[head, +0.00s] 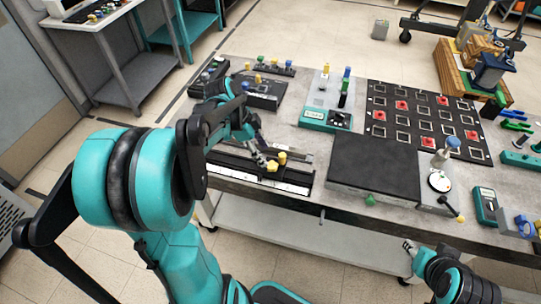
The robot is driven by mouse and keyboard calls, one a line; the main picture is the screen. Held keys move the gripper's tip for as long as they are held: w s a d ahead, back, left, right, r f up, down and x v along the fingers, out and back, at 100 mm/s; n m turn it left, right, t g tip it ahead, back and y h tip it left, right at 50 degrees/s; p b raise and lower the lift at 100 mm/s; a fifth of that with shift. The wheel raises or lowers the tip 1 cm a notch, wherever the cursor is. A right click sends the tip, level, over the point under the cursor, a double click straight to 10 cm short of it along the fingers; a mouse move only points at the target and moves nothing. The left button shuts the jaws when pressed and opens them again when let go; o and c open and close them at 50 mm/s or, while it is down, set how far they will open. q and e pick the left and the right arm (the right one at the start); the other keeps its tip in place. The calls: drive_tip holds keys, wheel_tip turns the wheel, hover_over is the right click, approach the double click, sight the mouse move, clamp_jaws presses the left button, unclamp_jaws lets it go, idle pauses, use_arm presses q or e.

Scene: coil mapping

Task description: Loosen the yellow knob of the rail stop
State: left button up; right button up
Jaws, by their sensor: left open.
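The yellow knob (272,167) of the rail stop sits on the black rail (298,178) near the table's front edge. A second small yellow part (282,157) shows just behind it. My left gripper (262,160) reaches down from the left, with its fingertips close to the knob on its left side. It is open, but the small gap makes it hard to tell whether it touches the knob. My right gripper (409,246) is low at the right, in front of the table and away from the rail; its fingers are too small to read.
A black plate (372,165) lies right of the rail. Behind it is a dark board (420,112) with red squares. A teal meter (485,205) and a round gauge (440,182) stand at the right. Boxes with coloured knobs (265,90) stand behind the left arm.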

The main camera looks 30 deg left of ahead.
sight(271, 165)
use_arm(q)
drive_tip(key=b+x, duration=0.2)
drive_tip(key=x, duration=0.3)
drive_tip(key=shift+d+f, duration=0.15)
drive_tip(key=shift+f, duration=0.25)
drive_tip(key=c, duration=1.2)
